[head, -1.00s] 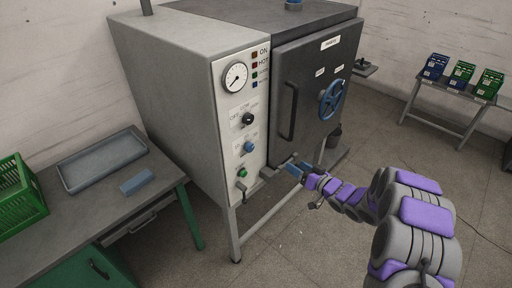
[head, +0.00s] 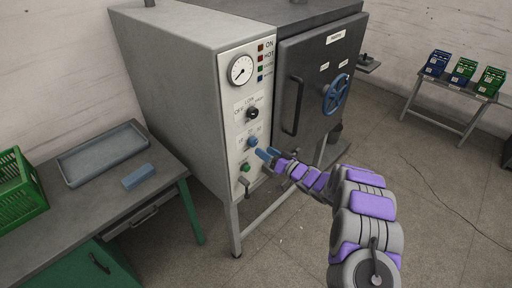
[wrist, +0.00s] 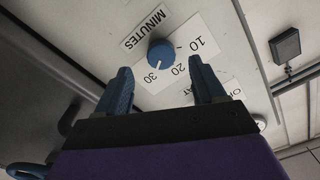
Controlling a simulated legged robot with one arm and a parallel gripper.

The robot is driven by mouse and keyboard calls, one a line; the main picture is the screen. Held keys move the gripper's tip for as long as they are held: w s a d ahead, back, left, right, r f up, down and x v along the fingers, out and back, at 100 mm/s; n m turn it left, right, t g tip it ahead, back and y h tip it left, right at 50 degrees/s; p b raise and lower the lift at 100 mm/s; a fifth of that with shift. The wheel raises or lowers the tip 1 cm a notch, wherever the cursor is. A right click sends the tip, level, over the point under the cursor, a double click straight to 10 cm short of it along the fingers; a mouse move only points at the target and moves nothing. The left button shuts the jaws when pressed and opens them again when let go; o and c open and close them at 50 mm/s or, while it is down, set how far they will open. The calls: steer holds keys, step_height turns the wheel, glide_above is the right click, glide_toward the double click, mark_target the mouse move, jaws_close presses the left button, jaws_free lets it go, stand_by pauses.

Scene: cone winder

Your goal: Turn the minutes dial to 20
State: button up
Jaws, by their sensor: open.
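The minutes dial is a round blue knob (head: 253,141) on the pale front panel (head: 240,100) of the grey machine. In the wrist view the dial (wrist: 161,54) sits beside the MINUTES label (wrist: 145,26), with printed 10, 20 and 30 around it. A faint pale mark on the dial appears to face the 30 side, but it is too small to be sure. My gripper (head: 266,154) is open and empty, just short of the panel. In the wrist view its blue fingers (wrist: 160,68) stand apart, with the dial between and beyond their tips, not visibly touched.
A black knob (head: 252,113) and a gauge (head: 241,70) lie above the dial; a green button (head: 245,167) lies below. The dark door (head: 318,90) with its handle and blue handwheel (head: 336,94) is to the right. A table (head: 95,205) with a tray stands left.

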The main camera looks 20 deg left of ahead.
mark_target(255, 144)
steer(key=x, duration=0.3)
steer(key=shift+w+a+r+b, duration=0.1)
steer(key=shift+w+a+b, duration=0.25)
steer(key=shift+w+a, duration=0.2)
steer(key=shift+a, duration=0.8)
steer(key=shift+c, duration=0.3)
steer(key=shift+d, duration=0.3)
steer(key=c, duration=1)
